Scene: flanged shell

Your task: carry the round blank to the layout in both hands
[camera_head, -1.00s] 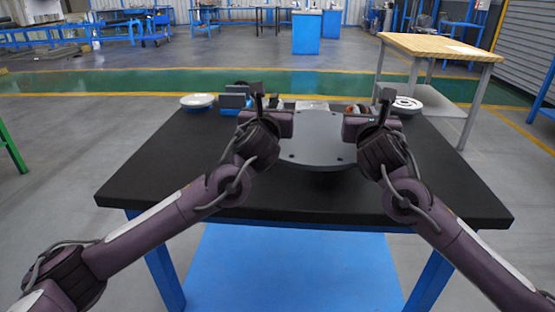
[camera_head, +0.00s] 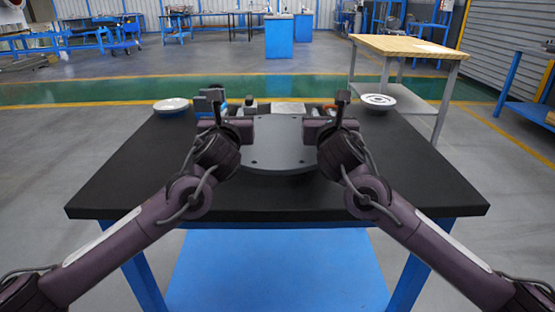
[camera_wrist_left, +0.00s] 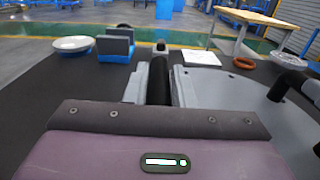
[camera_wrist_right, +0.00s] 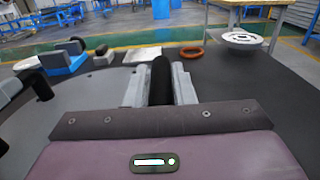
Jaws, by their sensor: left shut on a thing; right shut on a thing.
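The round blank (camera_head: 278,152) is a flat dark grey disc with small holes, held level between my two grippers over the black table. A dark shadow shows under its front edge; the gap to the table is hard to judge. My left gripper (camera_head: 236,122) is shut at the disc's left side. In the left wrist view its fingers (camera_wrist_left: 160,72) close on a black upright handle. My right gripper (camera_head: 322,122) is shut at the right side, and its fingers (camera_wrist_right: 160,76) hold a similar black handle. I cannot make out the layout for certain.
At the table's back stand a white dish (camera_head: 171,105), a blue block with grey plates (camera_wrist_left: 116,46), a white flat block (camera_wrist_left: 200,58), an orange ring (camera_wrist_right: 192,52) and a white ringed disc (camera_head: 378,101). The black table's (camera_head: 410,180) front and sides are clear.

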